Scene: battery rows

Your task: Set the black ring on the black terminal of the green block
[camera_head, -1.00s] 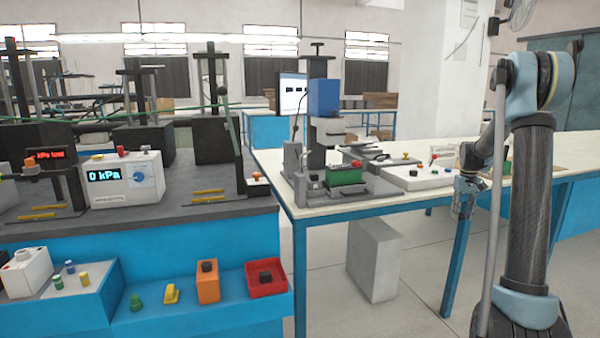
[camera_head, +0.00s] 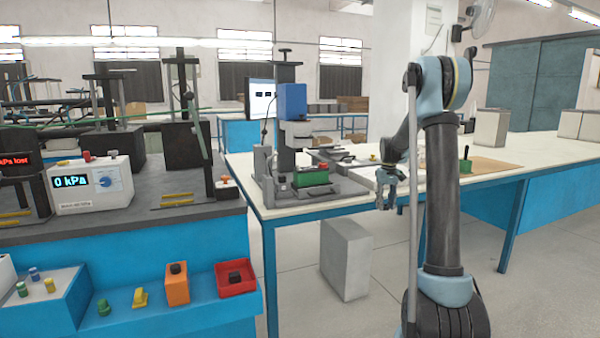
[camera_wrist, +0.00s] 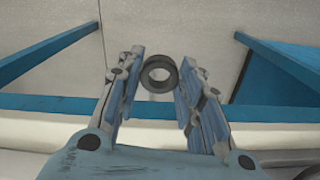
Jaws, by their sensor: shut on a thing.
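A dark ring (camera_wrist: 160,90) sits between the fingertips of my gripper (camera_wrist: 159,77) in the wrist view, held with its hole facing the camera. In the head view my gripper (camera_head: 386,203) hangs in front of the white table's front edge, to the right of the green block, and the ring cannot be made out there. The green block (camera_head: 312,178) sits on a grey fixture at the table's left end. Red shows on its top; its black terminal is too small to make out.
A press with a blue head (camera_head: 293,101) stands behind the green block. The white table (camera_head: 500,174) extends right, with a tan mat on it. A grey bench with a gauge box (camera_head: 90,186) is at left. A grey box (camera_head: 345,260) stands on the floor.

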